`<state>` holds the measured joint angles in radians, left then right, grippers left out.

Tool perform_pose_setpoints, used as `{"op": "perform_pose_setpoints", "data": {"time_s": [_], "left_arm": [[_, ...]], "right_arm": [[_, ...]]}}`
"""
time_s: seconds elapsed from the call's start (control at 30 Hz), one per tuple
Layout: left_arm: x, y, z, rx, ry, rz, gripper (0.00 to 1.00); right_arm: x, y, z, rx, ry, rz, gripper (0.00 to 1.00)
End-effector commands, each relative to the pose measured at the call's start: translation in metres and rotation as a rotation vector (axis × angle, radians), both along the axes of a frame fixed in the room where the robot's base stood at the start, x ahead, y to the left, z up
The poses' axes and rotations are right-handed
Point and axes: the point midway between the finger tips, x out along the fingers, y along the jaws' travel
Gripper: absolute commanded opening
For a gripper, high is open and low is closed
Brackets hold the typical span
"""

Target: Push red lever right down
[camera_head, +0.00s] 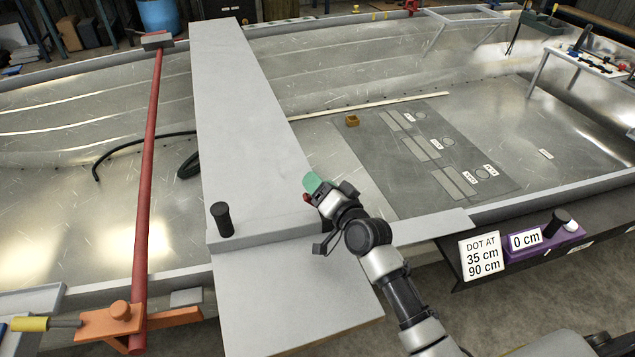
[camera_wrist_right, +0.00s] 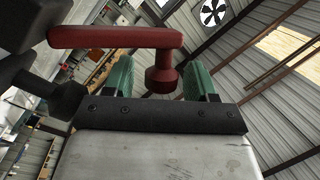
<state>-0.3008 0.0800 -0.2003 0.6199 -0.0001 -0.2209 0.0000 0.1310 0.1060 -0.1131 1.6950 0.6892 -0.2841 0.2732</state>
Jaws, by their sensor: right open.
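The red lever (camera_wrist_right: 115,38) shows in the right wrist view as a level bar with a round knob at its right end. The knob hangs between the two green fingers of my right gripper (camera_wrist_right: 158,75), with gaps visible on both sides. I cannot tell how deep it sits between them. In the head view my right gripper (camera_head: 313,183) is at the right edge of the grey plank, its green fingertip pointing up and left. A small red part of the lever (camera_head: 307,198) shows beside it; the rest is hidden by the gripper. My left gripper is out of view.
A wide grey plank (camera_head: 240,100) crosses the metal hull, with a black cylinder (camera_head: 222,219) standing on it. A long red bar clamp (camera_head: 146,180) with an orange end (camera_head: 105,320) spans the left side. A dark panel (camera_head: 425,155) lies on the hull floor at right.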

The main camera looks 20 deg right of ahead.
Motion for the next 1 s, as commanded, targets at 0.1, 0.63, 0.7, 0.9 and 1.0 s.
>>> {"op": "perform_pose_setpoints", "data": {"time_s": [0.1, 0.63, 0.7, 0.9, 1.0], "left_arm": [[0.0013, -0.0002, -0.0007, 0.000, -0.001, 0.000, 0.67], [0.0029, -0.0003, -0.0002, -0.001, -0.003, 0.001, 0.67], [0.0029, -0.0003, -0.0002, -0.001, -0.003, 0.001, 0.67], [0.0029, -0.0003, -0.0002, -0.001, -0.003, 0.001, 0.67], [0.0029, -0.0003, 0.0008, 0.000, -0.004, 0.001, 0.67]], "right_arm": [[0.0091, 0.0027, 0.0001, 0.000, 0.000, 0.000, 0.57], [0.0117, 0.0034, 0.0002, 0.000, 0.000, 0.000, 0.26], [0.0116, 0.0033, 0.0001, 0.000, 0.000, 0.000, 0.15], [0.0115, 0.0033, 0.0000, 0.000, 0.000, 0.000, 0.00], [0.0116, 0.0035, 0.0003, -0.004, 0.001, -0.001, 0.00]]}}
